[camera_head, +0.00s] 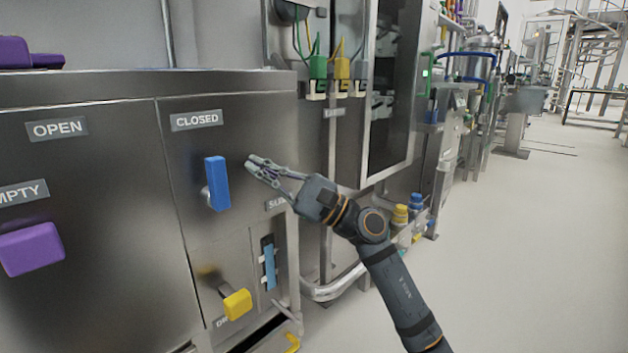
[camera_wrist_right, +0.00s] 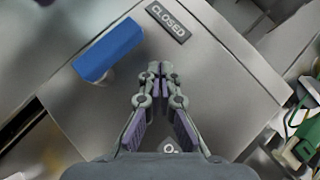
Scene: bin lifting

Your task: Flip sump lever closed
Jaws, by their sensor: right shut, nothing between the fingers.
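A blue lever (camera_head: 217,183) stands nearly upright on the steel panel, below a CLOSED label (camera_head: 197,120). In the right wrist view the same blue lever (camera_wrist_right: 108,52) lies at upper left, beside the CLOSED label (camera_wrist_right: 168,22). My left gripper is out of view.
A smaller blue handle (camera_head: 269,265) and a yellow lever (camera_head: 237,304) are lower on the panel. Purple levers (camera_head: 32,249) are at left, near an OPEN label (camera_head: 57,128). Wired connectors (camera_head: 318,72) hang at upper right. Open floor (camera_head: 530,250) lies to the right.

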